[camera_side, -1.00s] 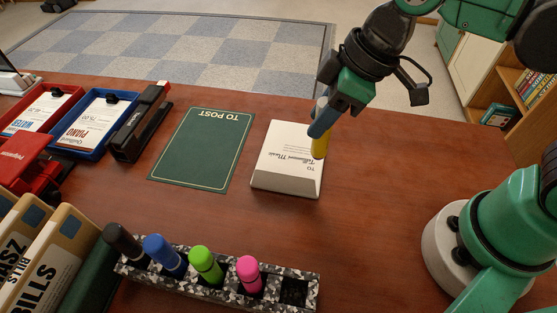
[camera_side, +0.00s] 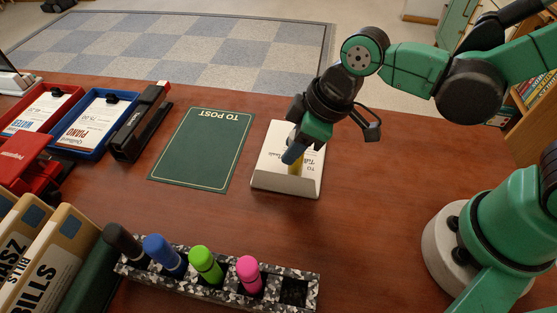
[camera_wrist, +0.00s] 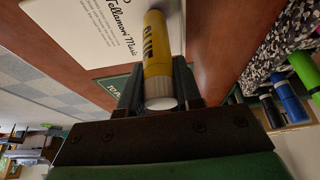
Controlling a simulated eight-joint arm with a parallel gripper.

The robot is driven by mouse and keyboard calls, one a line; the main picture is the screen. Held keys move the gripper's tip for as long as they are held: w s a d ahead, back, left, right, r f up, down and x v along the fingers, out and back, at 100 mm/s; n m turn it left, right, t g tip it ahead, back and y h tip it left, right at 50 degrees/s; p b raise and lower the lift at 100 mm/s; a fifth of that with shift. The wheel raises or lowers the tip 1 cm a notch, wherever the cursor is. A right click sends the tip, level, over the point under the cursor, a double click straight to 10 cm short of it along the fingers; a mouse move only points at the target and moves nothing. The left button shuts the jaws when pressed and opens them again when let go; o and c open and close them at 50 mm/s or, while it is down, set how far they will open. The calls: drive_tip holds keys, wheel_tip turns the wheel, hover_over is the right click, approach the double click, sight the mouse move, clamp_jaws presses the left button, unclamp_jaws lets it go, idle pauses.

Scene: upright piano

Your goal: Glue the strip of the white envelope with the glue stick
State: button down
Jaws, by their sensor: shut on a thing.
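The white envelope (camera_side: 272,180) lies on the desk, with a pale sloped strip (camera_side: 283,183) along its near edge. It also shows in the wrist view (camera_wrist: 95,30), with printed text. My gripper (camera_side: 293,155) is above the envelope, shut on the yellow glue stick (camera_wrist: 157,50). In the side view the glue stick (camera_side: 296,167) points down at the envelope near the strip. Its lower end appears to meet the strip area, but I cannot tell whether it touches.
A green "TO POST" mat (camera_side: 203,150) lies left of the envelope. A black stapler (camera_side: 140,122), a blue tray (camera_side: 88,143) and a red tray (camera_side: 38,112) are farther left. A speckled holder (camera_side: 220,288) with several markers stands in front. The desk right of the envelope is clear.

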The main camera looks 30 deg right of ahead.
drive_tip(key=shift+w+a, duration=2)
drive_tip(key=shift+w, duration=0.1)
drive_tip(key=shift+s+d, duration=3.15)
drive_tip(key=shift+s, duration=0.1)
wheel_tip(320, 180, up, 8)
drive_tip(key=shift+f, duration=0.15)
